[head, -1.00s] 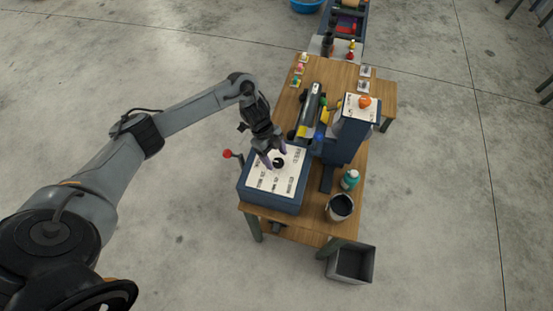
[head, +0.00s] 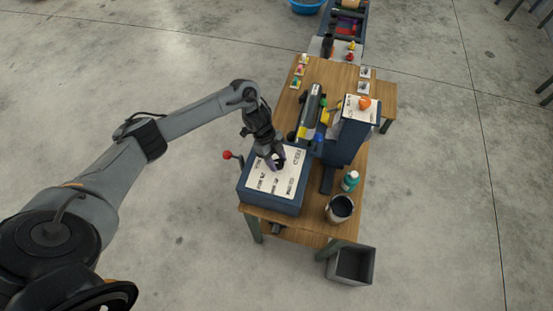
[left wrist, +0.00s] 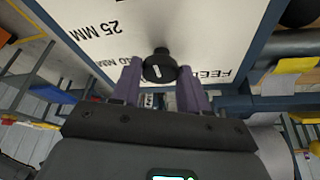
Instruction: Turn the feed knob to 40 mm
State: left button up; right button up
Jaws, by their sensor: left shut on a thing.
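The black feed knob (head: 280,164) stands on the white dial panel (head: 268,182), on top of a dark blue box at the near left of the bench. My left gripper (head: 275,161) is down at the panel and shut on the knob. In the left wrist view, the purple fingers of my left gripper (left wrist: 160,76) stand on either side of the knob (left wrist: 160,66), which bears a short white pointer line. "25 MM" and part of "FEED" read on the panel there; another mm label is partly hidden by a finger. My right gripper is not in view.
A red-ended lever (head: 228,155) sticks out left of the box. A blue column (head: 344,145) with an orange button (head: 364,103) stands to the right. A teal bottle (head: 350,180) and a can (head: 340,207) stand near the right edge. A grey bin (head: 351,264) is on the floor.

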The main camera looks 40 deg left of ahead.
pick_arm(q)
jog(key=shift+r+n+p, duration=0.2)
jog(key=shift+n+p, duration=0.2)
jog(key=shift+p, duration=0.35)
jog(key=n+t+y+p, duration=0.1)
jog(key=n+p, duration=0.3)
jog(key=p, duration=0.2)
jog(key=n+t+y+p, duration=0.1)
jog(key=n+p, duration=0.3)
jog(key=p, duration=0.1)
jog(key=n+t+p, duration=0.2)
jog(key=n+p, duration=0.2)
jog(key=p, duration=0.2)
jog(key=shift+s+d+r+n+y+p, duration=0.1)
jog(key=shift+s+d+n+y+p, duration=0.2)
jog(key=shift+s+d+y+p, duration=0.1)
jog(key=n+y+p, duration=0.1)
jog(key=n+p, duration=0.1)
jog(key=n, duration=0.1)
jog(key=shift+d, duration=0.1)
jog(key=shift+f+n+y+p, duration=0.2)
jog(key=shift+n+y+p, duration=0.2)
jog(key=shift+n, duration=0.3)
jog(key=o, duration=1)
jog(key=shift+w, duration=0.1)
jog(key=shift+o, duration=0.2)
